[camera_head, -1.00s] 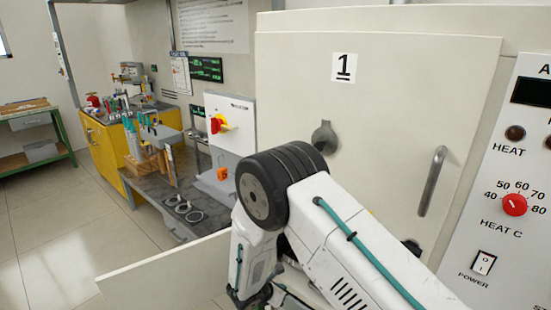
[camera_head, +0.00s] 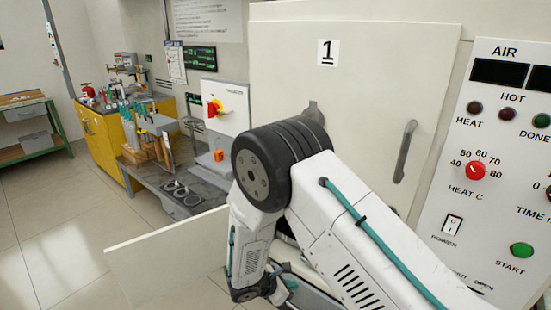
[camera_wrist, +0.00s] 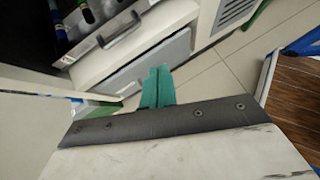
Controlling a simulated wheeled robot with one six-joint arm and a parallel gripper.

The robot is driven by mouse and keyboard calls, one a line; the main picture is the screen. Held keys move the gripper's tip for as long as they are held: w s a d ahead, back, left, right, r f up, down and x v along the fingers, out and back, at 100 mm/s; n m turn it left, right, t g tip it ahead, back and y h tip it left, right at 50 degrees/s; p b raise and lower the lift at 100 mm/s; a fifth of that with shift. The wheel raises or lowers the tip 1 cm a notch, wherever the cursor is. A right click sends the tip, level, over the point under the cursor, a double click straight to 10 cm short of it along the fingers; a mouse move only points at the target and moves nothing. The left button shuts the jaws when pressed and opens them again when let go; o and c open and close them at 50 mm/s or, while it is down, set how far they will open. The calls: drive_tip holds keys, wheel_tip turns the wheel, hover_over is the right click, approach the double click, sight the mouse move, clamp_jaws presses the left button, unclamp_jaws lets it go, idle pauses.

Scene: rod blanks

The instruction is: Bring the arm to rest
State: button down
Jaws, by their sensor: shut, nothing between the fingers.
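My arm shows in the head view, bent at a black joint, with white links and a teal hose in front of the door marked 1 (camera_head: 375,100). My gripper is hidden or unclear at the bottom of that view. In the wrist view, my gripper (camera_wrist: 157,88) shows as two teal fingers close together beyond a dark plate. They are shut with nothing between them. They point over a grey drawer front and the tiled floor, and appear apart from both.
A control panel (camera_head: 493,140) with a red knob stands at the right. A low pale panel (camera_head: 150,255) juts out left of my arm. A dark bench (camera_head: 205,200) holds rings and a switch box (camera_head: 226,125). Tiled floor (camera_head: 45,225) is open at the left.

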drive_tip(key=s+d+r+m+g, duration=0.2)
drive_tip(key=s+d+r+m, duration=0.15)
drive_tip(key=r, duration=0.45)
drive_tip(key=s+d+r+m+g, duration=0.2)
drive_tip(key=s+d+r+m, duration=0.1)
drive_tip(key=d+r+m, duration=0.3)
drive_tip(key=s+d+r+m+g, duration=0.2)
drive_tip(key=s+d+r+m, duration=0.1)
drive_tip(key=r, duration=0.6)
drive_tip(key=s+d+r+m+t+y, duration=0.1)
drive_tip(key=s+d+r+m+y, duration=0.3)
drive_tip(key=s+r, duration=0.6)
drive_tip(key=s+d+r+m+t+y, duration=0.1)
drive_tip(key=s+d+r+m+y, duration=0.3)
drive_tip(key=s+r+m, duration=0.3)
drive_tip(key=shift+s+d+r, duration=0.7)
drive_tip(key=shift+s+r, duration=0.7)
drive_tip(key=shift+r, duration=0.05)
